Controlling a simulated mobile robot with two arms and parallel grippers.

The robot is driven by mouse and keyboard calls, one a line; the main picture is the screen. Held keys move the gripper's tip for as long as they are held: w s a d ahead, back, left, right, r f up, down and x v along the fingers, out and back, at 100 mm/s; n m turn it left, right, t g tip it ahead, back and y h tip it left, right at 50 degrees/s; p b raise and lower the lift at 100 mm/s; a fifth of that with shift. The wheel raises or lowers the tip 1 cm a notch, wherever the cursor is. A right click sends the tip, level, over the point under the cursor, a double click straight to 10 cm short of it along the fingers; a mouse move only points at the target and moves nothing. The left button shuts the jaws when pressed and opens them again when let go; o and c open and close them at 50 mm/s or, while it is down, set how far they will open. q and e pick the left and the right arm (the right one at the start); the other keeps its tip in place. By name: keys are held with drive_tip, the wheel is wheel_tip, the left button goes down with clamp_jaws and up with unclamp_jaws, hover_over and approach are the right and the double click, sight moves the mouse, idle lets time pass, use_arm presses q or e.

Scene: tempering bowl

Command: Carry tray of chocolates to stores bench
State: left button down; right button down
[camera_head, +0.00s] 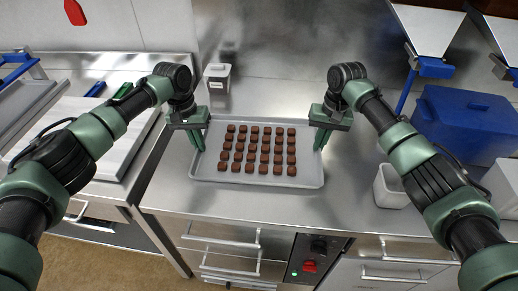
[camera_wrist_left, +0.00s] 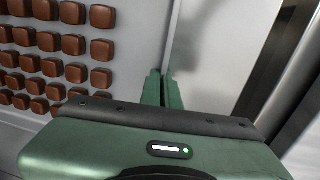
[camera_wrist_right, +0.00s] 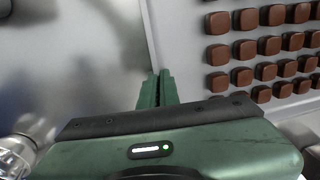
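A grey rectangular tray (camera_head: 256,180) with rows of brown chocolates (camera_head: 260,150) is level over the steel bench in front of me. I cannot tell whether it rests on the bench or is just above it. My left gripper (camera_head: 196,141) is at the tray's left rim. In the left wrist view its two fingers (camera_wrist_left: 166,88) are close together on the rim. My right gripper (camera_head: 321,139) is at the right rim. In the right wrist view its fingers (camera_wrist_right: 157,88) are close together on that rim. The chocolates stand in neat rows.
A small grey container (camera_head: 217,79) stands behind the tray. A blue box (camera_head: 465,122) and a white tub (camera_head: 389,188) are on the right. Steel hoppers with blue fittings (camera_head: 435,68) stand behind them. A separate counter with a pale board (camera_head: 85,130) is on the left, across a gap.

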use_arm(q)
drive_tip(key=shift+r, duration=0.2)
use_arm(e)
drive_tip(key=shift+w+r, duration=0.1)
drive_tip(key=shift+r, duration=0.15)
